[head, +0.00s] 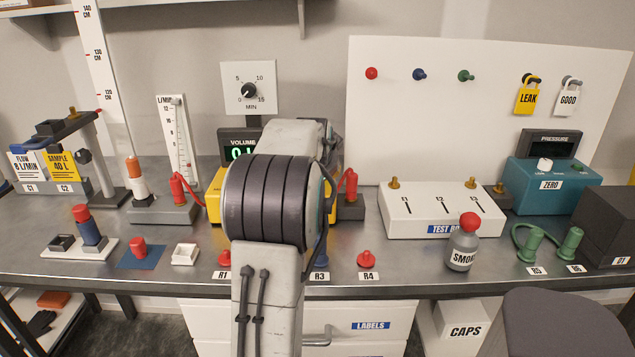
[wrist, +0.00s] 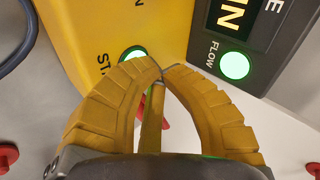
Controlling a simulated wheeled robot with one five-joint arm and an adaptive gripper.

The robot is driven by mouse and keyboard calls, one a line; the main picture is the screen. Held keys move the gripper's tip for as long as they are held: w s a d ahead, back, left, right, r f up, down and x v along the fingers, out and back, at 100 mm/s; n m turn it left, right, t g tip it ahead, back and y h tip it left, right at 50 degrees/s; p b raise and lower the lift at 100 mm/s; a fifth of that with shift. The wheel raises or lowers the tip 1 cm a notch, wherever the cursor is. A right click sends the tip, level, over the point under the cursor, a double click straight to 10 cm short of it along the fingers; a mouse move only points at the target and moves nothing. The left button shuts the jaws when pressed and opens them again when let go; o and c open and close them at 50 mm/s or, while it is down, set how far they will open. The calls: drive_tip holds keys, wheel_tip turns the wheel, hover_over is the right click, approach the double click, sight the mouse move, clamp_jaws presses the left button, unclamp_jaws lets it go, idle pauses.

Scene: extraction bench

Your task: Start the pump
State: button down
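The yellow pump (head: 213,208) stands mid-bench, mostly hidden behind my arm in the head view. In the wrist view its yellow casing (wrist: 90,25) fills the upper left, with a lit green round button (wrist: 133,53) beside lettering that starts "ST"; the rest is covered. My gripper (wrist: 162,74) is shut, its yellow fingertips together just right of and below that button. I cannot tell whether they touch the casing.
A white test box (head: 432,212), a smoke bottle (head: 463,245) and a teal pressure meter (head: 548,188) stand right. Red plugs, including R4 (head: 367,259), line the front edge.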

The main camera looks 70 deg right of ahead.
drive_tip(key=shift+r+p, duration=0.65)
drive_tip(key=shift+r, duration=0.15)
drive_tip(key=shift+r, duration=0.1)
drive_tip(key=shift+r+p, duration=2.1)
drive_tip(key=shift+r, duration=0.35)
